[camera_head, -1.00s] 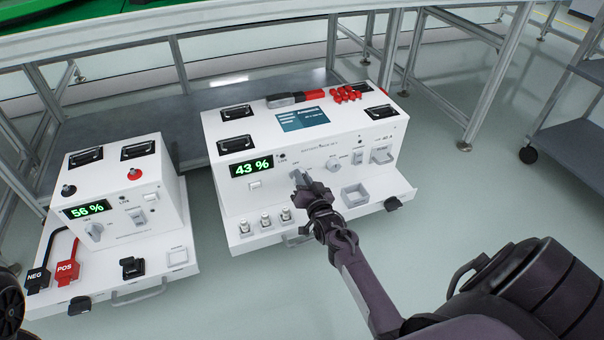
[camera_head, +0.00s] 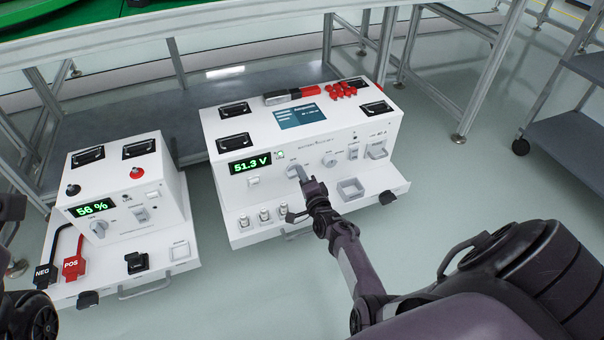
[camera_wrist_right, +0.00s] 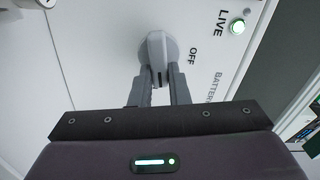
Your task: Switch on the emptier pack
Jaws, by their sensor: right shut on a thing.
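The larger white battery pack (camera_head: 325,150) stands at the centre, with its display (camera_head: 250,163) reading 51.3 V. Its small LIVE lamp (camera_wrist_right: 238,27) is lit green in the right wrist view. My right gripper (camera_head: 303,176) is at the pack's rotary switch (camera_head: 293,171); its fingers (camera_wrist_right: 157,90) are shut on the grey knob (camera_wrist_right: 156,50), beside the OFF label. The smaller white pack (camera_head: 120,185) stands to the left, with its display (camera_head: 92,208) reading 56 % and its own knob (camera_head: 98,228) untouched. My left arm shows only in part at the left edge; its fingers are not visible.
A metal-framed table (camera_head: 270,28) stands behind the packs over a grey lower shelf (camera_head: 130,112). A wheeled grey rack (camera_head: 570,135) is at the right. Black and red cables with NEG and POS plugs lie on the smaller pack's tray. The floor in front is clear.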

